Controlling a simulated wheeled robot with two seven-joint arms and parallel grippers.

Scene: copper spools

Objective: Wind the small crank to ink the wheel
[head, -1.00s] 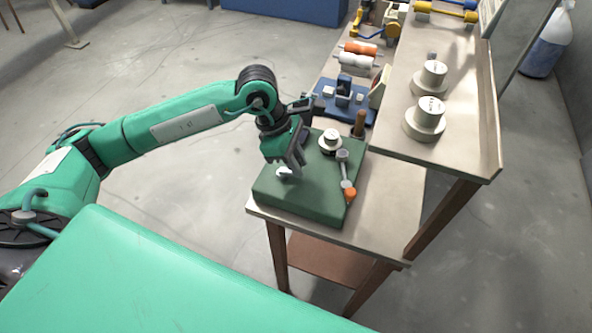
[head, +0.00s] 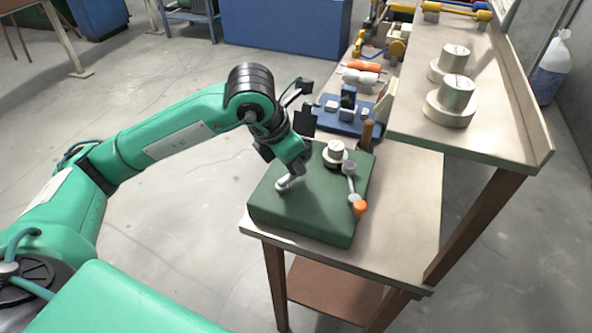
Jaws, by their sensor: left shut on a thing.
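A dark green box (head: 312,222) lies on the near end of the pale bench. On its top right is a grey crank arm (head: 351,184) with an orange knob (head: 360,209). A pale stepped round piece (head: 335,151) stands at the back of its top. My left gripper (head: 290,178) reaches down over the left part of the box top. It is shut on a small pale grey part (head: 284,185), which may be the small crank's handle; the fingers hide most of it. My right gripper is out of view. I cannot make out an inked wheel for certain.
A wooden handle (head: 367,134) stands behind the box, near a blue fixture (head: 345,119). Orange and white rollers (head: 362,66) lie farther back. A raised shelf (head: 420,125) at the right bears stepped metal cylinders (head: 453,98). Open floor lies left of the bench (head: 400,215).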

